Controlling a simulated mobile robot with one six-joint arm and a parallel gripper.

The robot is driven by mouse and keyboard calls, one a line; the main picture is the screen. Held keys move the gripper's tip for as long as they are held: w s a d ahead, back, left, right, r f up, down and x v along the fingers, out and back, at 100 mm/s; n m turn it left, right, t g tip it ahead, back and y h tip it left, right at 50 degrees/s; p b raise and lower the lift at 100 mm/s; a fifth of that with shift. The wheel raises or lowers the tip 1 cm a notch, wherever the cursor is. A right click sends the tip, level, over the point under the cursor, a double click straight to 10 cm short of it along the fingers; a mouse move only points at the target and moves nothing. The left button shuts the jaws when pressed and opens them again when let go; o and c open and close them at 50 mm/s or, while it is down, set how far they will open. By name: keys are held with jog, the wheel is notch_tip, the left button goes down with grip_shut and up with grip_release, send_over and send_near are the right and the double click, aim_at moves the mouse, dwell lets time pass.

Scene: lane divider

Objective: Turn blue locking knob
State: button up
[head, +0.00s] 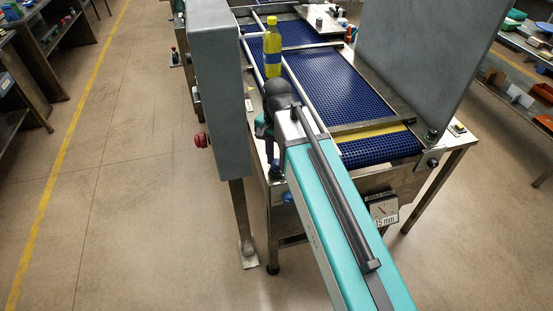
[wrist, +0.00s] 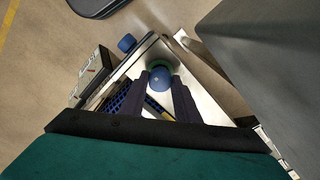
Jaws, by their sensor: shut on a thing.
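A round blue knob (wrist: 160,77) with a green ring around its base stands on the bare metal plate in the wrist view. My gripper (wrist: 161,84) has its two dark fingers on either side of it and is shut on it. A second blue knob (wrist: 127,43) sticks out beyond the plate's edge, apart from the fingers. In the head view a blue knob (head: 288,197) shows at the conveyor's near left corner. My arm hides most of the gripper and the held knob there.
The blue belt (head: 330,80) carries a yellow bottle (head: 272,50) by the left rail. A grey panel (head: 216,80) with a red button (head: 200,140) stands left, another grey panel (head: 425,50) right. Floor at left is clear.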

aim_at(277, 162)
jog(key=shift+w+r, duration=0.1)
jog(key=shift+r, duration=0.1)
jog(key=o, duration=1.1)
jog(key=shift+f, duration=0.1)
jog(key=shift+c, duration=0.2)
notch_tip(277, 162, up, 14)
jog(key=b, duration=0.3)
jog(key=shift+b, duration=0.4)
jog(key=shift+f, duration=0.1)
